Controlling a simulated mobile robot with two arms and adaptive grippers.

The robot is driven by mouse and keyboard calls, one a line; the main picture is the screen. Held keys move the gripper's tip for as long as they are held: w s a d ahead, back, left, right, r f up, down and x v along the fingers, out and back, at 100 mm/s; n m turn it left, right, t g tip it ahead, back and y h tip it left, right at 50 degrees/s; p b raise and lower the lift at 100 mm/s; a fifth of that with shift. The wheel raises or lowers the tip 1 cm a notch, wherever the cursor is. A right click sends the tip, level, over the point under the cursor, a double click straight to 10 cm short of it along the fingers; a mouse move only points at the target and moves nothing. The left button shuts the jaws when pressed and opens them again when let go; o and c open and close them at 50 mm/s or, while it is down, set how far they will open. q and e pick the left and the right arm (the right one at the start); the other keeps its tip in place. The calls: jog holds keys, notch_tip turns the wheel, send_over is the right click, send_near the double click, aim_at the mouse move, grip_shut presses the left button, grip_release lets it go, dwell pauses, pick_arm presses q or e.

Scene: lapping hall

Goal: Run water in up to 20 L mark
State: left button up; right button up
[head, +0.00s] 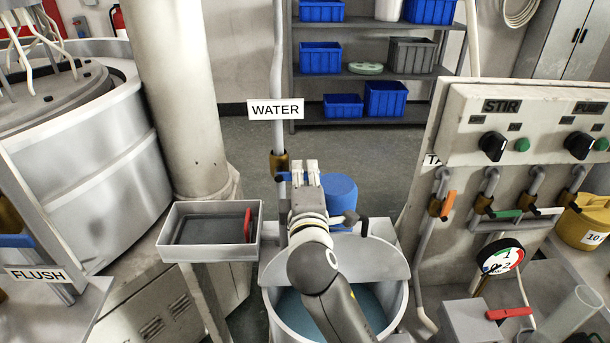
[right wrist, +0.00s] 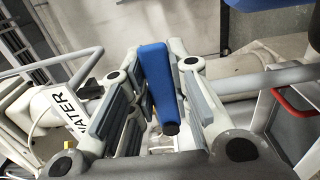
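The WATER sign (head: 275,109) hangs on a vertical pipe with a brass valve (head: 279,161). My right gripper (head: 306,168) is at this valve, over the tank. In the right wrist view, the blue valve lever (right wrist: 157,82) lies between the gripper's two fingers (right wrist: 163,100). The fingers stand apart, one on each side of it, and do not look clamped on it. Below is the round grey tank (head: 397,318) with a half lid and bluish liquid (head: 370,300) inside. My right arm hides part of the tank. No 20 L mark is readable. My left gripper is out of view.
A grey tray (head: 180,248) with a red-handled item stands left of the tank. A blue cylinder (head: 341,190) sits behind my gripper. The STIR control panel (head: 470,150), with several valves below, stands right. The FLUSH sign (head: 36,275) is at left.

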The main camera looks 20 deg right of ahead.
grip_shut()
jog(key=r+n+p, duration=0.1)
jog(key=n+p, duration=0.1)
jog(key=p, duration=0.3)
jog(key=shift+r+n+p, duration=0.4)
jog(key=shift+a+n+p, duration=0.15)
jog(key=shift+n+p, duration=0.25)
jog(key=shift+p, duration=0.1)
jog(key=shift+f, duration=0.1)
jog(key=o, duration=0.7)
grip_release()
